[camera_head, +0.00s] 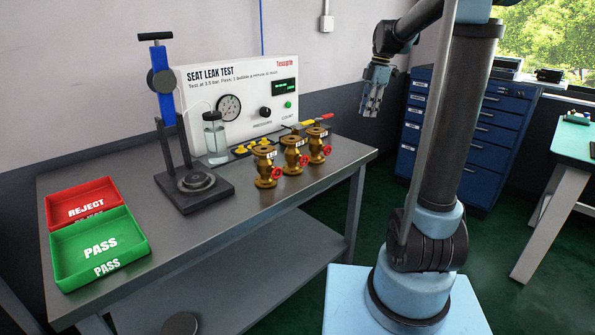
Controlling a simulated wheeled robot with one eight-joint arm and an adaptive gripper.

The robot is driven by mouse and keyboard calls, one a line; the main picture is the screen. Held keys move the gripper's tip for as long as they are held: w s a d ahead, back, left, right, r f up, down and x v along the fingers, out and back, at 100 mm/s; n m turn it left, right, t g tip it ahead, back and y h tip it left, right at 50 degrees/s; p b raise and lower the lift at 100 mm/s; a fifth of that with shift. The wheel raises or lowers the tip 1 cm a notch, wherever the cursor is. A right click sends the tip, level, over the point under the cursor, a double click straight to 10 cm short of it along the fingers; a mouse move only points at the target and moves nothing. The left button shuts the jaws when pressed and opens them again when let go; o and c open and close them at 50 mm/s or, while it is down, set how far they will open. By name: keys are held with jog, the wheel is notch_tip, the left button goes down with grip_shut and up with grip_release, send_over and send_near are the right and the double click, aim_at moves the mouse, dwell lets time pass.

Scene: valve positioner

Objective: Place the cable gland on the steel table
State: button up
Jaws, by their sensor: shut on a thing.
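My gripper (371,104) hangs in the air right of the centre, fingers pointing down, between the grey table and the blue drawer cabinet. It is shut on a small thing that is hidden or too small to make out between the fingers. I cannot tell from this view whether it is the cable gland, and no cable gland shows plainly elsewhere. A grey steel-looking table (230,228) fills the left half, with a lower shelf. My gripper is beyond its right end, above the level of its top.
The table holds a red REJECT tray (80,190), a green PASS tray (125,262), a blue-columned press (205,195), a seat leak test panel (275,75) and three brass valves (293,160). A blue drawer cabinet (485,130) and green-topped table (575,150) stand right. The table's front middle is clear.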

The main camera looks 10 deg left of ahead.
jog(key=s+a+f+n, duration=0.1)
jog(key=s+a+n, duration=0.15)
jog(key=a, duration=1.05)
jog(key=shift+m, duration=0.35)
jog(key=shift+s+f, duration=0.15)
jog(key=shift+f, duration=4.95)
jog(key=o, duration=0.7)
jog(key=shift+o, duration=0.2)
